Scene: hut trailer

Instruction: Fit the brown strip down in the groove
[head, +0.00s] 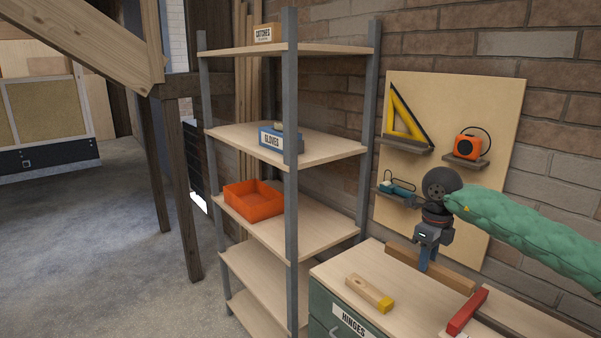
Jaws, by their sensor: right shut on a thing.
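The brown strip (455,279) is a long wooden bar at the back of the bench top (405,305), slanting from upper left to lower right. My right gripper (425,267) comes down over it from above, with its blue fingers shut on the strip near its middle. The fingers hide part of the strip. I cannot make out the groove, or tell whether the strip touches the bench top. My left gripper is not in view.
A pale wooden block with a yellow end (370,293) and a red bar (467,312) lie on the bench. Behind is a tool board (440,95). To the left, a shelf unit (291,180) holds an orange tray (254,201). Bare bench shows between block and bar.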

